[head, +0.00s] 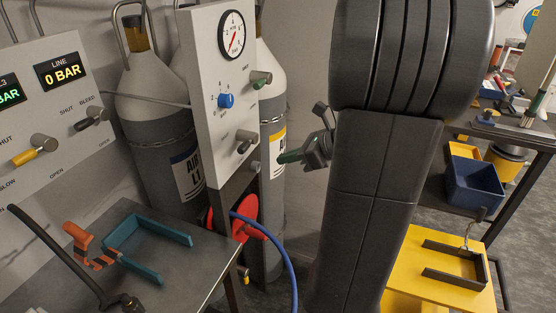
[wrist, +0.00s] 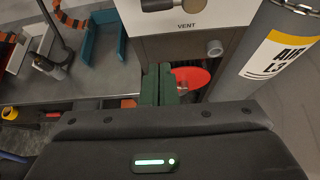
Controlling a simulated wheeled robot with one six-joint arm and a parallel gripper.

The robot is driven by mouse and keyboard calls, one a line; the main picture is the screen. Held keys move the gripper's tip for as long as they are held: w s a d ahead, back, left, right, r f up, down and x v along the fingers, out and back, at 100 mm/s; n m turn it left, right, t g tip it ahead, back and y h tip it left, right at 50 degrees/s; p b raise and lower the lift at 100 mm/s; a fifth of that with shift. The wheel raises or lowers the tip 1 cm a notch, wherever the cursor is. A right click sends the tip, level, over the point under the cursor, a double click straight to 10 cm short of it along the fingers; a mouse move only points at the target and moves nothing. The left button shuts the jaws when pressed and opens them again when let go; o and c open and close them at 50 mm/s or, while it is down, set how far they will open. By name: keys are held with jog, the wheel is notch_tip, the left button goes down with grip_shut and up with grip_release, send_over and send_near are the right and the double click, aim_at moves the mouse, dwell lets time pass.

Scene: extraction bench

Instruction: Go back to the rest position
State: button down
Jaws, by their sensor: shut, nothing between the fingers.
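My gripper (head: 288,157) is at the left of my large dark arm in the head view. Its dark green fingers point left toward the gauge panel (head: 207,75) and overlap the white-labelled cylinder behind. In the wrist view the fingers (wrist: 159,84) are together, with nothing between them. They appear below the panel's VENT label and just left of a red disc (wrist: 197,76). The vent lever (head: 246,141) is on the panel's lower part, left of the fingers, with a visible gap. My arm hides part of the scene behind it.
Tall grey cylinders (head: 157,149) stand behind the panel. A grey bench (head: 190,275) at lower left carries a teal bracket (head: 133,262) and an orange-handled tool (head: 82,238). A blue hose (head: 284,252) hangs beside it. At right are a yellow table (head: 410,283) and a blue bin (head: 474,192).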

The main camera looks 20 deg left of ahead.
dwell(0.3)
jog(key=x, duration=1)
jog(key=r+p, duration=0.1)
jog(key=r, duration=0.1)
jog(key=a+r+p, duration=0.1)
jog(key=r, duration=0.1)
jog(key=shift+w+r+p, duration=0.1)
jog(key=shift+w+p, duration=0.1)
jog(key=shift+p, duration=0.2)
